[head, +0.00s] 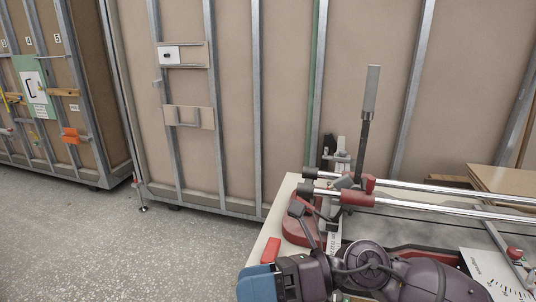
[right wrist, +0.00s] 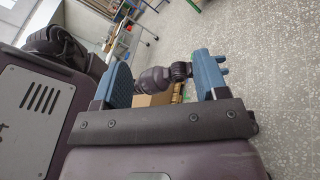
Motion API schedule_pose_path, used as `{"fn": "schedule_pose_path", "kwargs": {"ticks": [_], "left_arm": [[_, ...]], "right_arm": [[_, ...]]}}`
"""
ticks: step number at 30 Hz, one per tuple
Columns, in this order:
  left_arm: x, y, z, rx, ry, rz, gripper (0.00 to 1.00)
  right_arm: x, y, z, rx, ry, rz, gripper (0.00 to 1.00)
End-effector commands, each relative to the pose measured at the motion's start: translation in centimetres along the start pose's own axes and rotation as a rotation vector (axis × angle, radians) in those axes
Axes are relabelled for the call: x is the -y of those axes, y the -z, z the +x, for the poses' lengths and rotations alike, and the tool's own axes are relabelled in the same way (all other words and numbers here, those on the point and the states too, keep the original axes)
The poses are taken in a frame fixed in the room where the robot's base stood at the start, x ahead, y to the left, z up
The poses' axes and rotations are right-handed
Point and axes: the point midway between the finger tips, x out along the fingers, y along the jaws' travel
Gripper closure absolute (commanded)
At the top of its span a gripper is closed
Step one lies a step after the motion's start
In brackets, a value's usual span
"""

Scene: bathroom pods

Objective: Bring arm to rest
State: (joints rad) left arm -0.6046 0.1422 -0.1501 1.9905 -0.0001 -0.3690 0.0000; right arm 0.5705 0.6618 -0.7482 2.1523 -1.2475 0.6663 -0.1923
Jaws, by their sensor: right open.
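My right arm (head: 400,277) comes in along the bottom right of the head view, low beside the worktable with the machine. Its gripper (head: 258,283) points left, and one blue finger shows near the table's front left corner. In the right wrist view the two blue fingers of my right gripper (right wrist: 163,77) stand wide apart with nothing held between them. A purple and black part, which looks like one of my own links, shows beyond the gap. My left gripper is not seen.
The worktable (head: 263,232) carries a machine with two steel rails (head: 430,190), red clamps and an upright grey-handled lever (head: 370,95). Tan panelled pods (head: 265,100) with metal frames stand behind. The speckled floor (head: 130,245) at left is clear.

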Motion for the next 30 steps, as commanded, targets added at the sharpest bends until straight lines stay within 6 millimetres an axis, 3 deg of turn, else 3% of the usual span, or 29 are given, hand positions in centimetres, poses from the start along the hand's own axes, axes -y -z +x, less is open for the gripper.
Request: {"fn": "schedule_pose_path", "kwargs": {"ticks": [5,9,13,16,20,23,30], "left_arm": [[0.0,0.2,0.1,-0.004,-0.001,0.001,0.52],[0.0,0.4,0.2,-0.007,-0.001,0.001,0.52],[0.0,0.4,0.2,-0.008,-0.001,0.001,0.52],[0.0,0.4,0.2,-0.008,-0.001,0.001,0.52],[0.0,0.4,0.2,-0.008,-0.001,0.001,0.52],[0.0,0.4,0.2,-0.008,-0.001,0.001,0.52],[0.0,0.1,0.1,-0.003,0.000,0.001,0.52]], "right_arm": [[-1.1,-3.5,-1.8,0.424,-0.082,0.246,0.33],[-0.3,-5.4,-5.2,0.751,-0.112,0.459,0.33],[1.6,-5.6,-9.3,1.048,-0.112,0.670,0.33],[3.4,-4.5,-12.8,1.270,-0.097,0.839,0.33],[5.9,-1.3,-17.3,1.548,-0.055,1.066,0.33],[7.5,2.4,-20.4,1.752,-0.006,1.247,0.33],[8.7,14.3,-25.4,2.197,0.173,1.695,0.33]]}}
